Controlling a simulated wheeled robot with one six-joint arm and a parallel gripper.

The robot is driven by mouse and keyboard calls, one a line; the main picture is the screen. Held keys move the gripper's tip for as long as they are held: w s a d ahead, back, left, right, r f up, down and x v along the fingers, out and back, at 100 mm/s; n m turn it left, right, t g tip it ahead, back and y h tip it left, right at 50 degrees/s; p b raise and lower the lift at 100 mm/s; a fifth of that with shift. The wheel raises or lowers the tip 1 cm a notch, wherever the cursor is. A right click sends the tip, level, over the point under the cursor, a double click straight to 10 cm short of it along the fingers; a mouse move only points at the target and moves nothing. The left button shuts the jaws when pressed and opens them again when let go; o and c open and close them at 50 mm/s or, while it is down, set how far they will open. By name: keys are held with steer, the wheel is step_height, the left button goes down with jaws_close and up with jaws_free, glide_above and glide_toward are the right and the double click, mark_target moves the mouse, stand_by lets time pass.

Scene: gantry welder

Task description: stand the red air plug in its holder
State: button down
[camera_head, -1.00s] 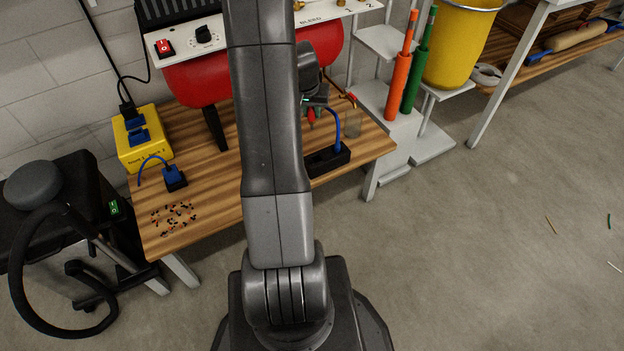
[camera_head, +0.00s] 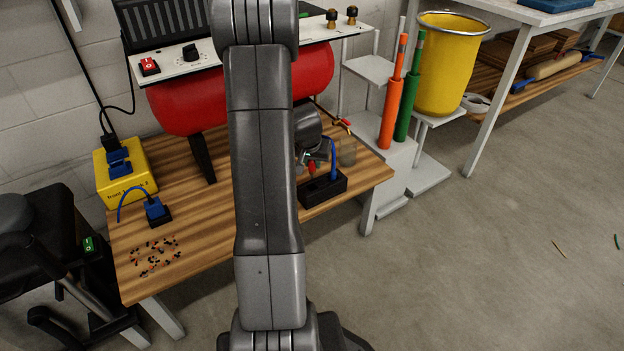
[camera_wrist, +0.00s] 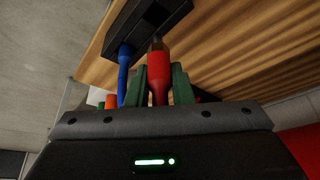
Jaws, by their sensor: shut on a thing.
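The red air plug (camera_wrist: 158,77) is between the green finger pads of my gripper (camera_wrist: 158,88), which is shut on it. Its brownish tip points toward the black holder (camera_wrist: 150,22) in the wrist view. The tip is close to the holder's edge; I cannot tell whether it touches. In the head view the holder (camera_head: 336,186) stands at the right front of the wooden bench, with the red plug (camera_head: 312,167) just above its left part. A blue plug (camera_head: 333,160) stands in the holder's right part; it also shows in the wrist view (camera_wrist: 123,75). My arm partly hides the gripper.
A clear cup (camera_head: 347,152) stands behind the holder, near a red-handled valve (camera_head: 342,122). The red tank (camera_head: 180,105) is at the back. A small black block with a blue plug (camera_head: 156,208) and scattered bits (camera_head: 155,256) lie on the bench's left.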

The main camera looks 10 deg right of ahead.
mark_target(312, 175)
step_height(312, 175, down, 5)
steer(key=shift+r+b, duration=0.15)
steer(key=shift+b, duration=0.85)
steer(key=shift+f+b, duration=0.35)
steer(key=shift+b, duration=0.1)
steer(key=shift+f+b, duration=0.25)
steer(key=shift+b, duration=0.1)
steer(key=c, duration=1.3)
jaws_free()
steer(key=shift+r, duration=0.2)
